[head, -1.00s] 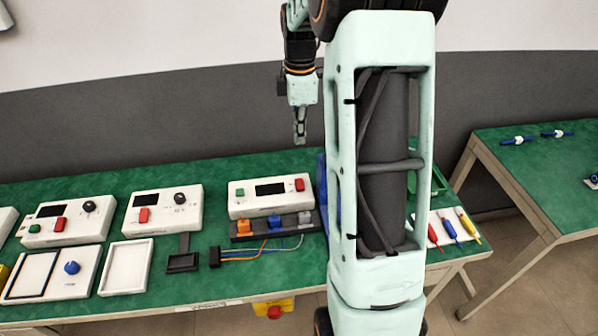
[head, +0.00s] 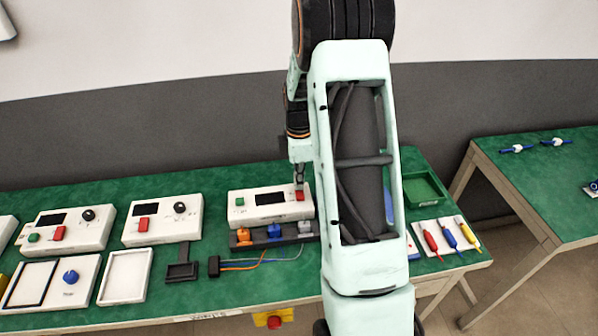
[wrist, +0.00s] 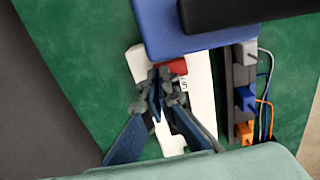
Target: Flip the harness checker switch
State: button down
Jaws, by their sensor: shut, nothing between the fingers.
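The harness checker is taken to be the white box (head: 250,211) with a dark display, behind a row of coloured connectors. Its red switch (head: 300,196) is at the right end of its top; it also shows in the wrist view (wrist: 174,66). My gripper (head: 299,182) is shut and empty, fingers pointing down at the red switch. In the wrist view, my fingertips (wrist: 160,82) lie right beside the red switch and partly cover it. I cannot tell whether they touch it, nor which way the switch is set.
A dark connector rail (head: 290,237) with orange, blue and grey plugs lies in front of the box. Other white boxes (head: 163,220) with red switches and knobs stand to the left. A blue object (wrist: 185,25) is close beside the box. A green tray (head: 424,189) is at the right.

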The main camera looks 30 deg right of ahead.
jog(key=shift+f, duration=0.2)
dwell(0.3)
jog(key=shift+w+f+g+p, duration=0.15)
jog(key=shift+f+g+p, duration=0.15)
jog(key=shift+g+p, duration=0.2)
jog(key=shift+s+a+r, duration=0.15)
jog(key=shift+s+r, duration=0.1)
jog(key=shift+s, duration=0.55)
